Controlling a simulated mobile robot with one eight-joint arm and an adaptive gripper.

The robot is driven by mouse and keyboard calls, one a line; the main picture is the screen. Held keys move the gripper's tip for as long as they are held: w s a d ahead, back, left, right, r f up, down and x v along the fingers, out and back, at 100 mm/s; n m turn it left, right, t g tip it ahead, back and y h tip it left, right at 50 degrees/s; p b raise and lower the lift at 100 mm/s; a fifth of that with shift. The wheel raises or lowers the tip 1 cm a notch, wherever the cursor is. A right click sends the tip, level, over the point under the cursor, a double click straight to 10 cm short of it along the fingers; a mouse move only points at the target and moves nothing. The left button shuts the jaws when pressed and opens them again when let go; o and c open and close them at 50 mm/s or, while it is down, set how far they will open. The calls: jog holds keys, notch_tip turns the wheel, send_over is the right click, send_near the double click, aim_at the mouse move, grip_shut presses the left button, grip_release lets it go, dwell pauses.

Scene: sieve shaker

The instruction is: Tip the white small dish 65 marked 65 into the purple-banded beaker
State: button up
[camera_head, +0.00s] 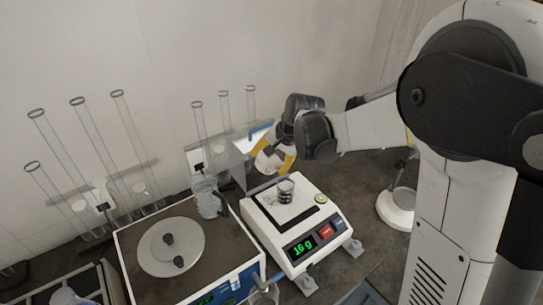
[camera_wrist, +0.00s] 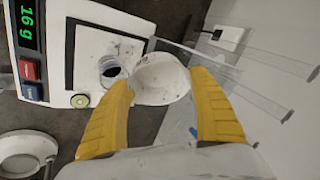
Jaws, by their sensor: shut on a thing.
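A white small dish (camera_wrist: 163,82) is held between the yellow fingers of my gripper (camera_wrist: 165,105) in the wrist view. The gripper (camera_head: 276,161) and the dish (camera_head: 266,161) also show above the back of the scale in the head view. The dish looks tilted, with its edge close to a small glass beaker (camera_wrist: 110,69) standing on the scale pan. The beaker (camera_head: 286,190) has dark contents or a dark band; I cannot make out a purple band. The marking 65 is not readable. Whether the dish touches the beaker is unclear.
The scale (camera_head: 296,222) reads 16 g. A sieve shaker (camera_head: 190,250) with a round lid stands to its left, with a glass jug (camera_head: 207,198) at its back. Tall glass cylinders (camera_head: 90,132) line the wall. A white ring-based stand (camera_head: 397,207) is at right.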

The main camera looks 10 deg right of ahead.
jog(key=shift+a+h, duration=0.2)
jog(key=shift+h, duration=0.3)
jog(key=shift+d+f, duration=0.1)
jog(key=shift+d, duration=0.05)
jog(key=shift+w+a+n+h, duration=0.1)
jog(key=shift+a+n+h, duration=0.15)
jog(key=shift+h, duration=0.65)
jog(key=shift+f+n+g+h, duration=0.1)
jog(key=shift+n+g+h, duration=0.25)
jog(key=shift+h, duration=0.55)
jog(key=shift+d, duration=0.1)
